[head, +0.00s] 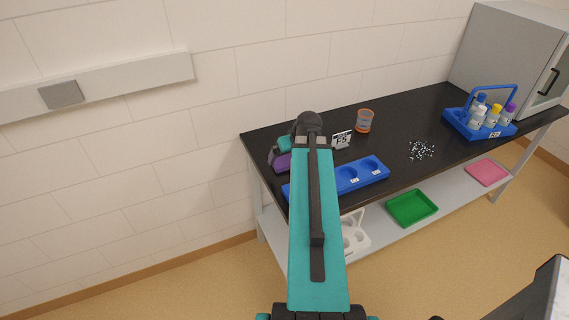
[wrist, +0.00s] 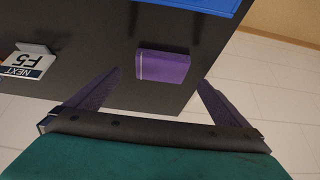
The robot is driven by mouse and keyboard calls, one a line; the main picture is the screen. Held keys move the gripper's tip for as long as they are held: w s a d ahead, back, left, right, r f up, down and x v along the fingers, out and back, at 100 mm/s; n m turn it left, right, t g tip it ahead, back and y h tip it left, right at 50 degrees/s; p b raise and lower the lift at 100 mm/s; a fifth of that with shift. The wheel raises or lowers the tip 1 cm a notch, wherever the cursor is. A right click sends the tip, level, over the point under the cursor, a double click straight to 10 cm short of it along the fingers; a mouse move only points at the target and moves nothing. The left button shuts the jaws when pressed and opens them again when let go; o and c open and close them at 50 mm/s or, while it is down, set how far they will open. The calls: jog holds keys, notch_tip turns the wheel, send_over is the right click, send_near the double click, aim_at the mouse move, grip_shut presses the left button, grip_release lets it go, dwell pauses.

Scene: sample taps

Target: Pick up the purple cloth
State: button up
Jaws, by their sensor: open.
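The purple cloth (wrist: 163,67) lies folded on the black bench top near its edge, with a pale stripe along one side. In the wrist view it sits ahead of my gripper (wrist: 157,92), between the lines of the two open fingers and apart from both. In the head view the cloth (head: 282,163) shows at the left end of the bench, partly hidden by my arm. My gripper (head: 276,151) is there above it, mostly hidden behind my own arm. Nothing is between the fingers.
A blue tray with round holes (head: 376,168) lies beside the cloth. A sign (head: 341,140) and an orange-rimmed cup (head: 364,121) stand behind. A blue bottle carrier (head: 462,120) and a grey cabinet (head: 505,55) are at the right. A green tray (head: 412,207) is on the lower shelf.

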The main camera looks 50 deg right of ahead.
aim_at(285, 161)
jog(key=shift+p+x, duration=1.05)
jog(key=shift+x, duration=1.3)
jog(key=shift+a, duration=0.15)
jog(key=c, duration=1.1)
jog(key=shift+r, duration=0.2)
jog(key=shift+r+b, duration=0.95)
jog(key=shift+r, duration=0.6)
jog(key=s, duration=0.1)
jog(key=s+b, duration=0.1)
jog(key=s, duration=0.1)
jog(key=shift+a, duration=0.35)
jog(key=shift+b, duration=0.95)
